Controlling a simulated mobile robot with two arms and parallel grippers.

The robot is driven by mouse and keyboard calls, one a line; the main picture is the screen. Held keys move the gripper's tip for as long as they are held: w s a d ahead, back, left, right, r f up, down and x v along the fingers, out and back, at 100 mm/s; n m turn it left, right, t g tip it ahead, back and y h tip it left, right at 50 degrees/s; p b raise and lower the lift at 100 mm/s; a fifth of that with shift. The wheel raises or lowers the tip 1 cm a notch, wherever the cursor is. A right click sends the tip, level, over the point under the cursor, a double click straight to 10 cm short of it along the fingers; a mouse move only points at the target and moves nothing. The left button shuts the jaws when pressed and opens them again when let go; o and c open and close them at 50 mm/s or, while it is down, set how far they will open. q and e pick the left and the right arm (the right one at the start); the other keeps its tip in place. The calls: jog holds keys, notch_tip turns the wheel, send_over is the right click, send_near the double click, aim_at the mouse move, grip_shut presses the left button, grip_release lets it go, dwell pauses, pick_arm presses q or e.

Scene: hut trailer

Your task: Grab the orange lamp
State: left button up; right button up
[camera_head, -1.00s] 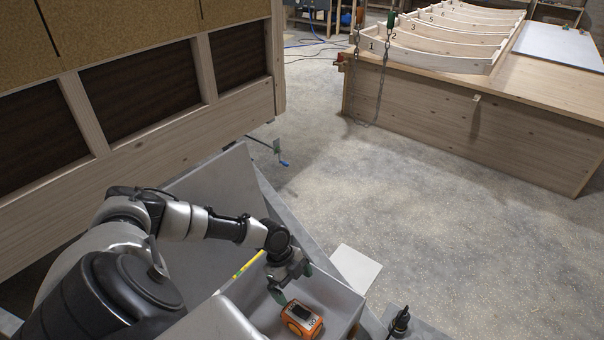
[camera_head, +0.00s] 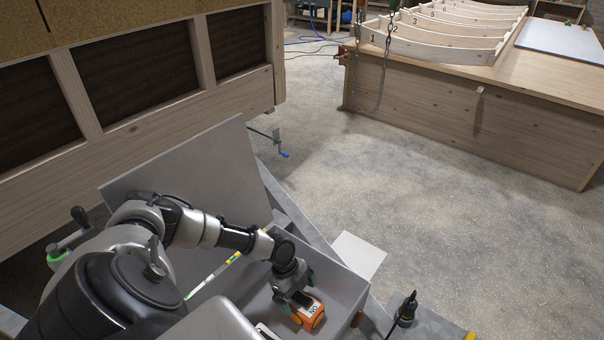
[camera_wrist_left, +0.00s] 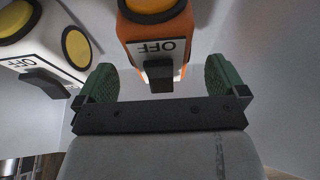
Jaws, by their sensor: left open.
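The orange lamp (camera_head: 312,318) lies in a grey open bin (camera_head: 345,285) at the bottom middle of the head view. It has a white label, which reads OFF in the left wrist view, and a black switch. My left gripper (camera_head: 291,301) reaches down into the bin at the lamp. In the left wrist view the lamp (camera_wrist_left: 157,35) sits just ahead of and between the green fingertips (camera_wrist_left: 162,80), which are spread apart and not closed on it. Whether a finger touches it I cannot tell. My right gripper is not in view.
A white lamp (camera_wrist_left: 45,45) with a yellow lens and OFF label lies left of the orange one in the wrist view. The bin walls stand close around both. A black tool (camera_head: 405,310) stands right of the bin. Open floor lies beyond.

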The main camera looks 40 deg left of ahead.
aim_at(302, 308)
pick_arm(q)
jog(key=b+x, duration=0.1)
jog(key=x, duration=0.3)
jog(key=shift+f+b, duration=0.2)
jog(key=shift+b, duration=0.1)
jog(key=shift+r, duration=0.1)
jog(key=shift+c, duration=1.1)
jog(key=c, duration=0.9)
